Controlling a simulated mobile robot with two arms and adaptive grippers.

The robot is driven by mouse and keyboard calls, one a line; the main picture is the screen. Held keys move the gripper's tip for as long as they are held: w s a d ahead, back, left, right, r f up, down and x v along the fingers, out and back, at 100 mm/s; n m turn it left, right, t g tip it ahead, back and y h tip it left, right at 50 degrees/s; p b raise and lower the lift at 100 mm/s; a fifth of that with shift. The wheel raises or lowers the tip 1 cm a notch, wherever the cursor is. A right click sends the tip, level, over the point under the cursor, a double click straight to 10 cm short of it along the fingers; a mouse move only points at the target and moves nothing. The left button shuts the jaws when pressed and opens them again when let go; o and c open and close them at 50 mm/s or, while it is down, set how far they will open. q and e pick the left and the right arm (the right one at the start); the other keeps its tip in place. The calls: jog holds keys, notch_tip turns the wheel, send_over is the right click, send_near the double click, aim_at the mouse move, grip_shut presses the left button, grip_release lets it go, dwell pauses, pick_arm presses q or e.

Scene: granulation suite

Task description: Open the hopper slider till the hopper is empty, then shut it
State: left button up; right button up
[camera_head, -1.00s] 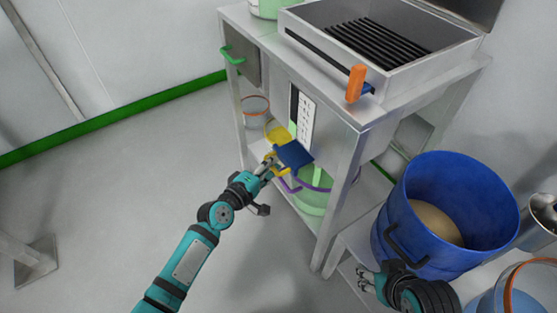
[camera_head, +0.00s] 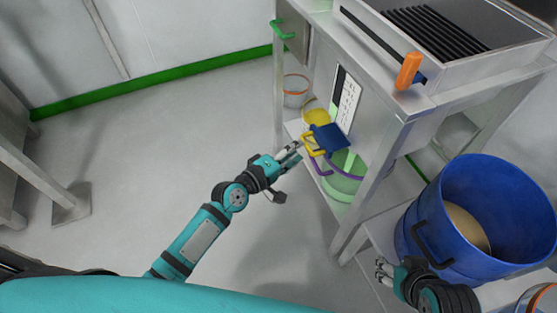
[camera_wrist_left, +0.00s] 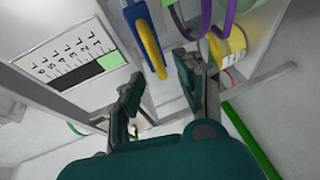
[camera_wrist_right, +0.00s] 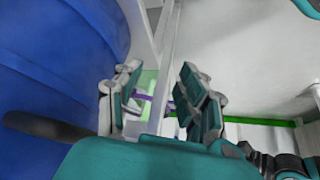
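The hopper's level gauge (camera_head: 348,98) is on the stand's front panel. In the left wrist view the gauge (camera_wrist_left: 68,55) is mostly black, with a green part at its low-number end. The slider is a blue plate (camera_head: 328,138) with a yellow handle (camera_head: 312,146), sticking out below the gauge; how far it is drawn cannot be told. The yellow handle (camera_wrist_left: 150,42) also shows in the left wrist view. My left gripper (camera_head: 294,156) is open and empty, just short of the handle and apart from it. My right gripper (camera_head: 384,271) is open and empty beside the blue drum.
A green bucket (camera_head: 346,184) with a purple handle stands under the slider. A large blue drum (camera_head: 425,215) holding tan material stands at right. An orange-handled lever (camera_head: 409,69) is above, by the grille. Floor left of the stand is clear.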

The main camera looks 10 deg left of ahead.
pick_arm(q)
jog(key=v, duration=0.7)
jog(key=shift+s+a, duration=0.25)
jog(key=shift+s, duration=0.05)
jog(key=shift+r, duration=0.1)
